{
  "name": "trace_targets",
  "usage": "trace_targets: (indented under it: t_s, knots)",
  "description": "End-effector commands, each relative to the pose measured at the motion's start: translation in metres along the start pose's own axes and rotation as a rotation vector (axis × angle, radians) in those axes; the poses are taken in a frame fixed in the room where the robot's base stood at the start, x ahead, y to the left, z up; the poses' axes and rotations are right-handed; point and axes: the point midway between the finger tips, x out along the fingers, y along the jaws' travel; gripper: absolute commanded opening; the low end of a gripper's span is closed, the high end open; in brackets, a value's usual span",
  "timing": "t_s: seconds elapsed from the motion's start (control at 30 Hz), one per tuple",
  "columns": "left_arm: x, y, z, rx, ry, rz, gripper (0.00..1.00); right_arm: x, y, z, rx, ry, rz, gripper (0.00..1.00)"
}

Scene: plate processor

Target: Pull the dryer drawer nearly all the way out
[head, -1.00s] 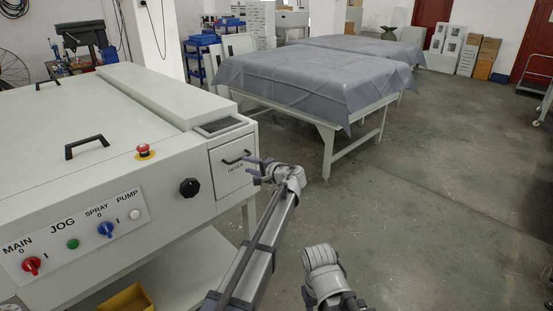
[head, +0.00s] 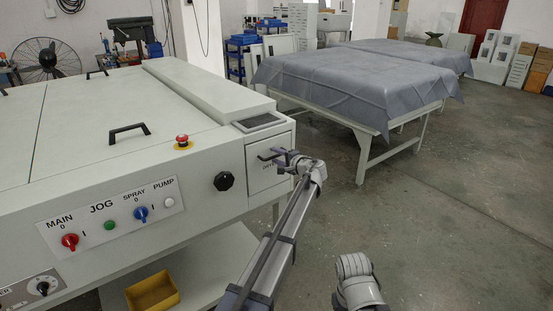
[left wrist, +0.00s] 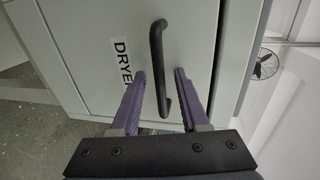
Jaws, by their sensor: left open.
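The dryer drawer (head: 267,182) is a pale front panel at the right end of the machine, flush with the body as far as I can see. Its black bar handle is partly covered by my gripper in the head view. In the left wrist view the drawer front (left wrist: 190,35) fills the middle, with the DRYER label beside the black handle (left wrist: 156,45). My left gripper (head: 279,156) is at the handle; it also shows in the wrist view (left wrist: 160,73). Its purple fingers are open, one on each side of the handle, with visible gaps. My right gripper is not in view.
The machine's top carries a small screen (head: 260,122) and a red emergency button (head: 182,139). A black knob (head: 223,181) is left of the drawer. A cloth-covered table (head: 350,85) stands behind to the right. The floor right of the drawer is clear.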

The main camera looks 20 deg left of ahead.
Motion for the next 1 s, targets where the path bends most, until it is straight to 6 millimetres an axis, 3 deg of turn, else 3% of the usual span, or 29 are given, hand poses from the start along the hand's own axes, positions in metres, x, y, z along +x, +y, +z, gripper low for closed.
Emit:
trace_targets:
  t_s: [0.23, 0.63, 1.0]
  knots:
    - [0.001, -0.0002, 0.0002, 0.0, 0.0, 0.0, 0.44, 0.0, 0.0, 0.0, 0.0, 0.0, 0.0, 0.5]
    - [0.0008, -0.0001, 0.0002, 0.0, 0.0, 0.0, 0.0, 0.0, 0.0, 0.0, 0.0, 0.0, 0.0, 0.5]
    - [0.0008, 0.0, 0.0003, -0.001, 0.0, 0.001, 0.0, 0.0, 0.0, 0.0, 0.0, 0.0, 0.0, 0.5]
